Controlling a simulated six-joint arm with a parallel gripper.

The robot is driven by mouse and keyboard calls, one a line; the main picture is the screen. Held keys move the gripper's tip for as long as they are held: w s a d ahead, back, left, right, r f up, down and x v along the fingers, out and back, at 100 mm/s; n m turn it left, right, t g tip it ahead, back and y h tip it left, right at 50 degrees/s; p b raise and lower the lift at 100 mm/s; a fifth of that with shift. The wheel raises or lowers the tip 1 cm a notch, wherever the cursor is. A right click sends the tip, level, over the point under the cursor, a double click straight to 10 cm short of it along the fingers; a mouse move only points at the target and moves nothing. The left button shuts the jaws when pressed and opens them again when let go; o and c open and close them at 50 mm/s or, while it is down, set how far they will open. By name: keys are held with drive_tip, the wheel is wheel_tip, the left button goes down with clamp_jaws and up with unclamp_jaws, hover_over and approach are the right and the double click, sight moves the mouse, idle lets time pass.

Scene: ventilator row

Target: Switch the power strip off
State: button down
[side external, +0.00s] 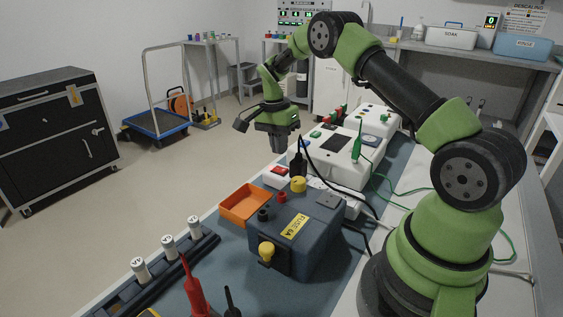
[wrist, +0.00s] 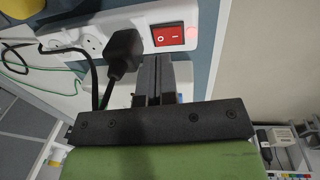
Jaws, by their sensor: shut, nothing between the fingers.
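The white power strip (wrist: 84,22) runs across the top of the wrist view. Its red rocker switch (wrist: 174,36) carries a 0 and a 1 mark, and a reddish glow shows just right of it. I cannot tell which side of the rocker is pressed. A black plug (wrist: 124,50) sits in the strip left of the switch. My gripper (wrist: 155,62) is shut and empty, its tips just below the switch in that view. In the side view my gripper (side external: 279,148) hangs above the strip's switch end, near the red switch (side external: 279,170).
A dark grey fuse box (side external: 300,235) with a yellow label stands beside the strip and partly hides it. An orange tray (side external: 243,205) lies by the table edge. The black plug's cable (side external: 335,187) loops over nearby. White devices (side external: 335,150) stand behind.

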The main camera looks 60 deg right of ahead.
sight(279, 170)
drive_tip(key=shift+s+f, duration=0.15)
drive_tip(key=shift+f, duration=1.05)
drive_tip(key=shift+s+f, duration=0.15)
drive_tip(key=shift+f, duration=1.05)
drive_tip(key=shift+s+f, duration=0.4)
drive_tip(key=shift+f, duration=0.25)
drive_tip(key=shift+s+d, duration=0.1)
drive_tip(key=shift+w+r, duration=0.15)
drive_tip(key=shift+w, duration=0.8)
wheel_tip(279, 170, up, 15)
drive_tip(key=w, duration=0.2)
drive_tip(key=shift+f, duration=0.2)
